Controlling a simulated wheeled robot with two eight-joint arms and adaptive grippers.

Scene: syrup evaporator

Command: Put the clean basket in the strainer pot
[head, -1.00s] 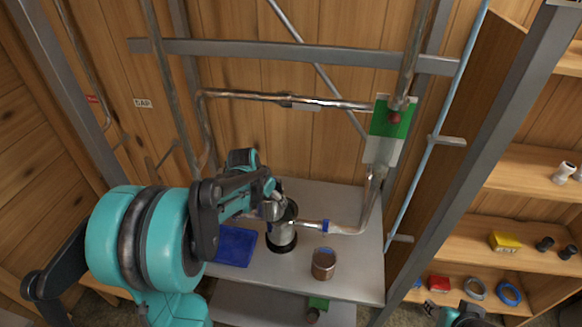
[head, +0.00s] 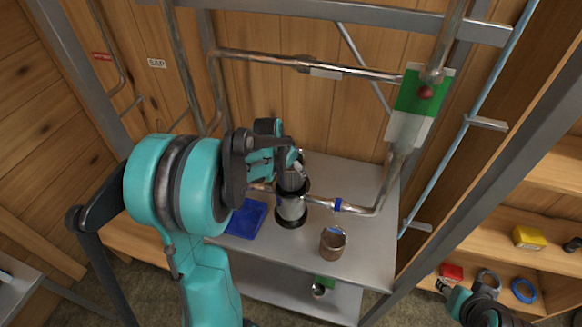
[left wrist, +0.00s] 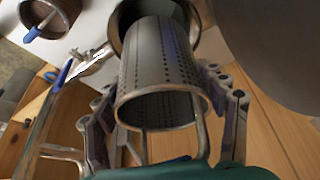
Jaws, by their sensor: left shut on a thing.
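The clean basket (left wrist: 160,70) is a grey perforated metal cylinder with a wire handle. In the left wrist view its open rim faces the camera. My left gripper (head: 293,163) is shut on it, with fingers on both sides in the left wrist view (left wrist: 165,115). The strainer pot (head: 291,206) is a metal cylinder with a black base and dark upper ring, directly below my left gripper. The basket's far end overlaps the pot's mouth; how deep it sits is hard to tell. My right gripper (head: 482,310) is partly seen at the bottom right, its jaws unclear.
The pot stands on a metal table (head: 366,190), joined by a pipe (head: 318,200) on its right. A blue cloth or mat (head: 246,219) lies to its left. A brown container (head: 333,243) stands in front right. A shelf (head: 565,270) with small parts is at the right.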

